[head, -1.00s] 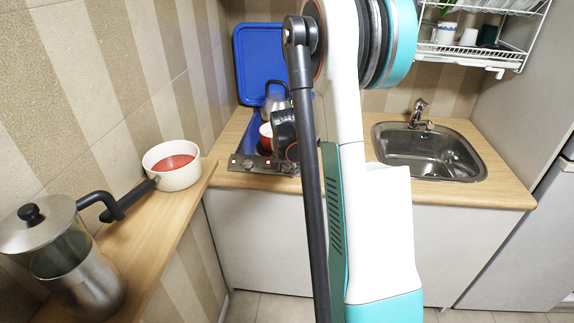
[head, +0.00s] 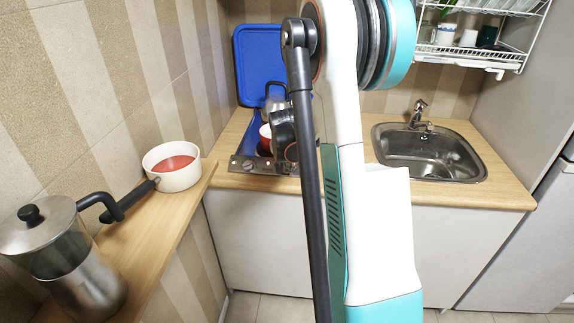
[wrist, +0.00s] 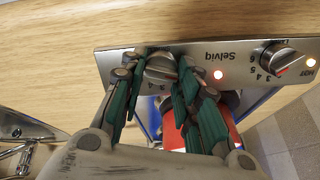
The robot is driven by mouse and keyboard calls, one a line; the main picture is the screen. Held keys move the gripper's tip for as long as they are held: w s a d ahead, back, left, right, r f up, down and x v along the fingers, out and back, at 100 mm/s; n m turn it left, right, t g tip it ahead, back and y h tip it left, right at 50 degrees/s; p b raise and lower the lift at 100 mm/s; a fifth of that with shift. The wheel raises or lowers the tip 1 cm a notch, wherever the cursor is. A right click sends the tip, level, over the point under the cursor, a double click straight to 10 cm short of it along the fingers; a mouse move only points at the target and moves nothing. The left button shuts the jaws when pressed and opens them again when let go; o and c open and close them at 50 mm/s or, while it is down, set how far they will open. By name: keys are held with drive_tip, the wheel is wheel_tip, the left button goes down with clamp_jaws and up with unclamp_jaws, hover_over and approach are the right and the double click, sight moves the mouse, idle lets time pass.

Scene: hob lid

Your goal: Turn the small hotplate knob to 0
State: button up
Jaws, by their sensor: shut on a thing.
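In the wrist view my gripper (wrist: 158,84) has its green-padded fingers on both sides of a round metal knob (wrist: 160,68) on the hob's silver control panel (wrist: 125,61). The fingers are closed on it and partly hide it and its scale; its setting is unclear. A second knob (wrist: 281,60), with a numbered scale, sits apart on the same panel. In the head view the panel (head: 240,164) shows at the front of the hob, and my arm hides part of that area.
Indicator lights (wrist: 218,75) glow on the panel. A red pot (wrist: 172,132) stands on the blue hob close behind my fingers. The blue lid (head: 260,60) is raised. A sink (head: 430,155) is to the right. A white saucepan (head: 173,167) stands on the left shelf.

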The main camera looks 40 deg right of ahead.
drive_tip(key=shift+n, duration=1.7)
drive_tip(key=o, duration=1.1)
drive_tip(key=shift+c, duration=0.2)
drive_tip(key=v, duration=1.2)
drive_tip(key=shift+w, duration=0.15)
drive_tip(key=shift+a, duration=0.2)
